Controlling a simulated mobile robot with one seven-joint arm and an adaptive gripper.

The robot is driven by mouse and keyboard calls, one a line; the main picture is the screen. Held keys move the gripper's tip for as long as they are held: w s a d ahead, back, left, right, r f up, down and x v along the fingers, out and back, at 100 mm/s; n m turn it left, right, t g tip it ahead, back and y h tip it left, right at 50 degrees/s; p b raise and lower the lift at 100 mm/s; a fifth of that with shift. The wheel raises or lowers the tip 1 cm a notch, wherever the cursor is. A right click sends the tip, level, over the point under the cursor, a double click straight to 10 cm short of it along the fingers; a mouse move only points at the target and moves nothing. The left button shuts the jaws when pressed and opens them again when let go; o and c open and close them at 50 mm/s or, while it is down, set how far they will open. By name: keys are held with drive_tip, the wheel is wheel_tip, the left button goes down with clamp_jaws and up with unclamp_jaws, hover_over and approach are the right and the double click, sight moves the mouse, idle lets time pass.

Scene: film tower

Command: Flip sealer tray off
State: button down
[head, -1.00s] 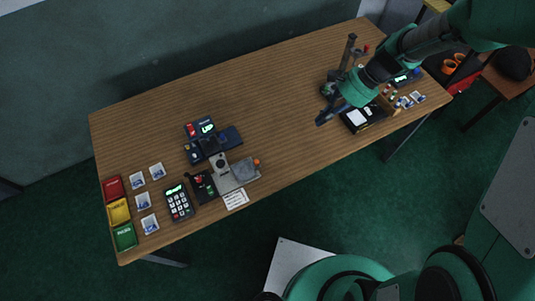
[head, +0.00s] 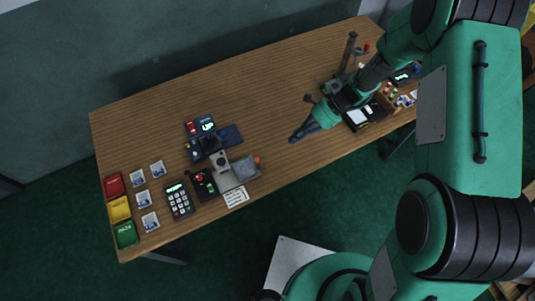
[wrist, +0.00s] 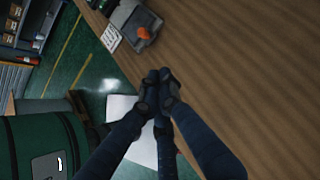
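My gripper (head: 300,135) hangs over the bare right-of-centre part of the wooden table, near its front edge. In the wrist view its dark fingertips (wrist: 161,77) are together with nothing seen between them. A grey device with an orange knob (head: 237,171) stands on the table to the left of my gripper, apart from it; it also shows at the top of the wrist view (wrist: 138,22). Behind it is a dark blue unit with a lit green display (head: 207,127) and a red part. No readable label tells which unit is the sealer tray.
A keypad (head: 179,200), small photo cards (head: 143,200) and red, yellow and green trays (head: 120,209) are at the left. A black box with a white panel (head: 357,117) and an upright post (head: 348,52) stand at the right. The table middle (head: 270,95) is clear.

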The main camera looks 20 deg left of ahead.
sight(242, 169)
drive_tip(key=shift+a+f, duration=0.1)
drive_tip(key=shift+f, duration=0.05)
idle(0.3)
drive_tip(key=b+x, duration=0.1)
drive_tip(key=x, duration=0.8)
drive_tip(key=shift+s+f, duration=0.15)
drive_tip(key=shift+s+a+f+b, duration=0.1)
drive_tip(key=shift+s+a+b, duration=0.15)
drive_tip(key=shift+s+a, duration=0.3)
drive_tip(key=shift+s+a+f+b, duration=0.1)
drive_tip(key=shift+s+a+b, duration=0.15)
drive_tip(key=shift+a, duration=0.45)
drive_tip(key=shift+s+a, duration=0.45)
drive_tip(key=shift+a, duration=0.15)
drive_tip(key=s+a, duration=0.5)
drive_tip(key=shift+s+a, duration=0.35)
drive_tip(key=shift+w+d, duration=0.1)
drive_tip(key=shift+d, duration=0.05)
